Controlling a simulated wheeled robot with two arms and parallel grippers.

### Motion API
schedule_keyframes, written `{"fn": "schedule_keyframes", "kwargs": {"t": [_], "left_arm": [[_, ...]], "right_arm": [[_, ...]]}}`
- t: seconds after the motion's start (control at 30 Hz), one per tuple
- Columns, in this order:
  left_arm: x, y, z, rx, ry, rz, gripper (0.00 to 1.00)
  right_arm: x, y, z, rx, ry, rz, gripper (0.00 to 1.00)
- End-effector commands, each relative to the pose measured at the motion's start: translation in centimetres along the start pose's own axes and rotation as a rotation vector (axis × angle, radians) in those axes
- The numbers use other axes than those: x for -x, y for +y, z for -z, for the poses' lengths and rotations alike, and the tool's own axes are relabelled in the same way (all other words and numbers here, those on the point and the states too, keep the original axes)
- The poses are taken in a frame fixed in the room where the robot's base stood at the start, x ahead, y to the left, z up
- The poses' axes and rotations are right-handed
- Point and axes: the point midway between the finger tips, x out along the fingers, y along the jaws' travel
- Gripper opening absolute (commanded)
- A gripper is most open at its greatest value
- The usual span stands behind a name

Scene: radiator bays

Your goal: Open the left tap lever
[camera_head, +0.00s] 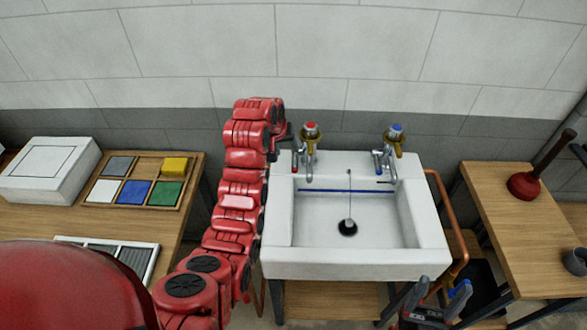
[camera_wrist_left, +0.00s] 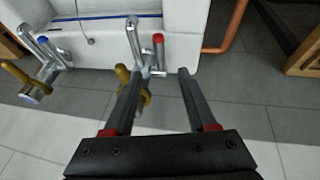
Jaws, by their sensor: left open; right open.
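The left tap (camera_head: 309,150) is chrome with a red cap and a brass lever (camera_head: 315,137), at the back left of the white sink. In the left wrist view, part of its brass lever (camera_wrist_left: 122,73) shows behind one finger, beside the chrome spout (camera_wrist_left: 133,32) and an upright red-sleeved piece (camera_wrist_left: 158,42). My left gripper (camera_wrist_left: 159,74) is open and empty, its fingers pointing towards this tap; I cannot tell whether they touch it. In the head view this gripper (camera_head: 284,137) is mostly hidden behind my red arm. My right gripper (camera_head: 442,290) is open, low at the sink's front right.
The right tap (camera_head: 386,155) has a blue cap and brass lever. A copper pipe (camera_head: 445,215) runs beside the sink (camera_head: 283,258). A plunger (camera_head: 524,184) stands on the right table; a compartment tray (camera_head: 86,203) lies on the left table. The wall (camera_head: 350,40) is close behind.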

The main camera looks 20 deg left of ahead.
Motion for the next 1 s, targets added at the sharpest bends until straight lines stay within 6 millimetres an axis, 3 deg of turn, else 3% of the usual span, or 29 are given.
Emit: {"fn": "schedule_keyframes", "kwargs": {"t": [0.1,0.53,1.0], "left_arm": [[-2.0,0.1,0.1,0.001,-0.006,0.001,0.57],[-8.3,0.1,0.1,0.0,-0.002,0.0,0.57],[-11.1,0.1,0.2,0.0,0.002,-0.001,0.57]], "right_arm": [[-1.6,0.1,0.3,0.0,0.001,0.0,0.68],[-3.7,0.2,0.6,0.0,0.0,0.0,0.68],[-4.2,0.2,0.7,0.0,0.0,0.0,0.68]]}}
